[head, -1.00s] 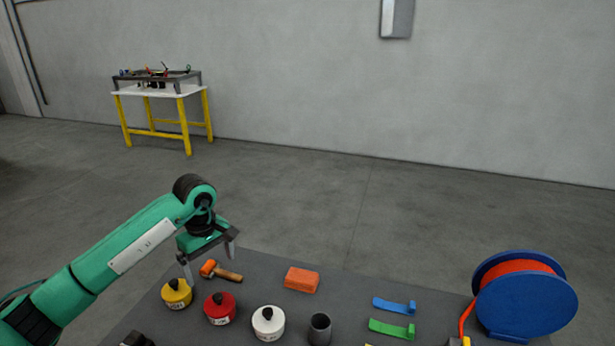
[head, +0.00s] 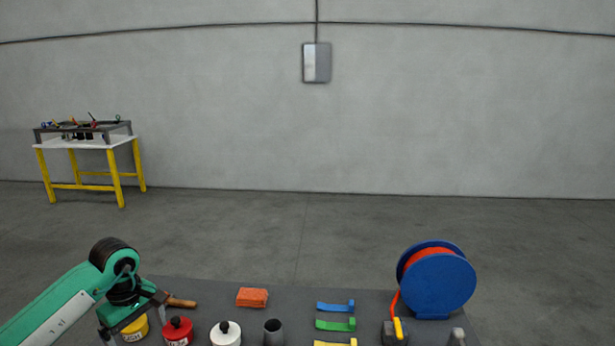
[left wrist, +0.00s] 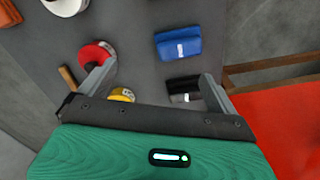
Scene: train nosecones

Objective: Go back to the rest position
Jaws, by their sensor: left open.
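My left gripper (head: 134,318) is open and empty above the left end of the dark grey table (head: 200,291). In the left wrist view, both fingers of the gripper (left wrist: 155,84) stand apart with nothing between their tips. A yellow pot (head: 134,330) sits under the gripper, partly hidden by it; it also shows in the wrist view (left wrist: 122,95). A red pot (head: 178,333) with a black knob stands beside it, also in the wrist view (left wrist: 97,52). My right gripper is not in view.
A white pot (head: 225,335), a dark cup (head: 273,332), an orange block (head: 252,297), blue (head: 335,306) and green (head: 335,324) strips and a blue reel (head: 440,285) stand on the table. The wrist view shows a blue block (left wrist: 178,44) and a red surface (left wrist: 280,130) close by.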

